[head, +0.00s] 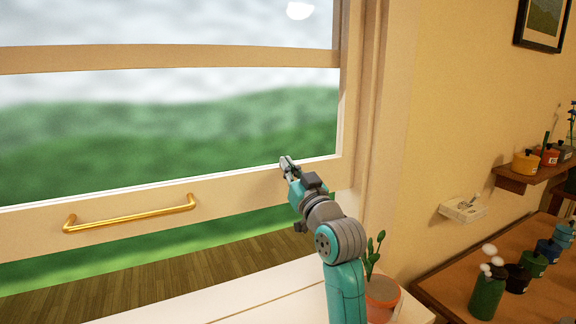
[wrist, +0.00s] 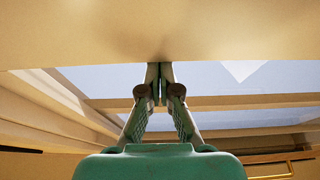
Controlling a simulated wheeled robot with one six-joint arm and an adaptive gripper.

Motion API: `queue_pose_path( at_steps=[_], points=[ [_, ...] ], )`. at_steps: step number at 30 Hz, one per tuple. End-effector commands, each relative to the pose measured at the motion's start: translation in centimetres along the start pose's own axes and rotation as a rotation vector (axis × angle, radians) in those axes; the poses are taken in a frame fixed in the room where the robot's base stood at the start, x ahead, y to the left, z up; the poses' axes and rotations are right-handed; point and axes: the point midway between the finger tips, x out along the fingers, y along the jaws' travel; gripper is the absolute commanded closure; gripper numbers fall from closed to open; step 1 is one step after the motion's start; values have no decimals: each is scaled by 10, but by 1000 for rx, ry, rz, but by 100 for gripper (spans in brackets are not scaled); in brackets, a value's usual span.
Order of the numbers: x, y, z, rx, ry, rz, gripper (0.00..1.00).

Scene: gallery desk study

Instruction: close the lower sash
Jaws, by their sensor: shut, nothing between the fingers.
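The lower sash (head: 250,186) is a cream frame around a large pane. It stands partly raised, with an open gap below its bottom rail showing grass and wooden boards. A brass bar handle (head: 130,213) is on the rail, left of my gripper, and part of it shows in the wrist view (wrist: 275,176). My gripper (head: 286,162) is shut and empty, in front of the right part of the rail near the glass's lower edge. In the wrist view its closed fingertips (wrist: 160,68) meet the edge of a cream surface; I cannot tell whether they touch.
The white sill (head: 230,305) lies below, with a potted plant (head: 382,292) beside my arm. At right are a wooden desk (head: 440,290) with several pots, a small white wall ledge (head: 463,208) and a wooden shelf (head: 520,182). The sill left of my arm is clear.

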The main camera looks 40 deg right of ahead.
Motion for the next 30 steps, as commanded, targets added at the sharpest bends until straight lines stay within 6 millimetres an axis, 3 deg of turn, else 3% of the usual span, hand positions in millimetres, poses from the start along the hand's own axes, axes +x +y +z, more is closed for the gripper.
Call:
queue_pose_path(
  at_steps=[5, 19, 24, 30],
  points=[
    [-9, 0, 29, 2, -11, 1, 100],
    [-47, 0, 136, 3, -13, 1, 100],
    [-56, 0, 160, 3, -10, 1, 100],
    [-60, 0, 171, 0, -7, 0, 100]
  ],
)
